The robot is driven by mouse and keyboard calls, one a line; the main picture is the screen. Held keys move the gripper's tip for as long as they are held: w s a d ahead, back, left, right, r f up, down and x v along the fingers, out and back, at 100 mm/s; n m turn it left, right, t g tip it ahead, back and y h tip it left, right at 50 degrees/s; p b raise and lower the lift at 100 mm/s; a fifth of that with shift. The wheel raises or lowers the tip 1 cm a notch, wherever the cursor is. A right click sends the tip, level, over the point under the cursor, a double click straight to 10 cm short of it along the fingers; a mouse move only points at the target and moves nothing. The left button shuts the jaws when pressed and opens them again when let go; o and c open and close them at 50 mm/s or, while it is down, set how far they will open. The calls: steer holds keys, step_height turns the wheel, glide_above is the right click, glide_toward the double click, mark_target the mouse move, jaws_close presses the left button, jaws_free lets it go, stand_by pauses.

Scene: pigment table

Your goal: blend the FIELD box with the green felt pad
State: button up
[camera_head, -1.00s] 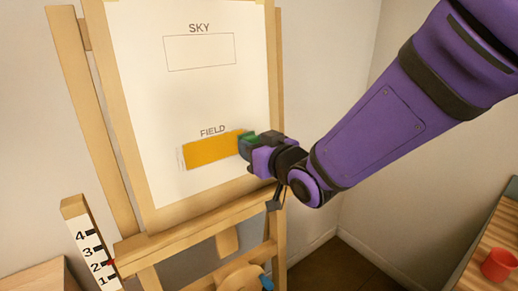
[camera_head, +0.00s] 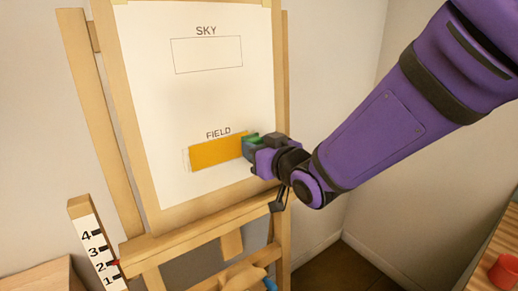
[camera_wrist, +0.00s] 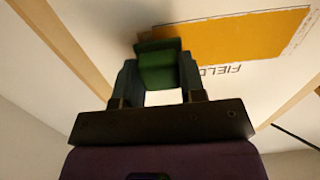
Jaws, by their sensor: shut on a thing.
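The FIELD box (camera_head: 215,152) is low on the white paper and is filled with yellow-ochre colour. A thin pale strip of the box outline shows at its left end. The wrist view shows the ochre fill (camera_wrist: 240,38) upside down, with uneven edges. My gripper (camera_head: 252,148) is at the right end of the box, shut on the green felt pad (camera_wrist: 158,65). The pad is a dark green block between the two fingers, beside the ochre. Whether it touches the paper I cannot tell. The gripper hides the box's right end in the head view.
The SKY box (camera_head: 207,55) above is an empty outline. The paper is on a wooden easel (camera_head: 200,226) with a ledge below. A numbered scale (camera_head: 97,252) with a red marker stands at lower left. A red cup (camera_head: 504,272) is on a wooden table at lower right.

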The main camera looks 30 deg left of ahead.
mark_target(205, 156)
steer(key=shift+w+a, duration=0.25)
steer(key=shift+a, duration=0.15)
steer(key=shift+s, duration=0.1)
steer(key=shift+s+a, duration=0.3)
steer(key=shift+s, duration=0.35)
steer(key=shift+s+a, duration=0.25)
steer(key=shift+s, duration=0.35)
steer(key=shift+s+a, duration=0.85)
steer(key=shift+s, duration=0.75)
steer(key=shift+s+a, duration=0.9)
steer(key=shift+s, duration=0.65)
steer(key=shift+s+a, duration=0.85)
steer(key=shift+s, duration=0.75)
steer(key=shift+d, duration=0.1)
steer(key=shift+w, duration=0.1)
steer(key=shift+w+d, duration=0.3)
steer(key=shift+w, duration=0.3)
steer(key=shift+w+d, duration=0.25)
steer(key=shift+w, duration=0.3)
steer(key=shift+w, duration=0.1)
steer(key=shift+w+d, duration=0.65)
steer(key=shift+w, duration=0.55)
steer(key=shift+w+d, duration=0.6)
steer(key=shift+w, duration=0.55)
steer(key=shift+w+d, duration=0.65)
steer(key=shift+w, duration=0.55)
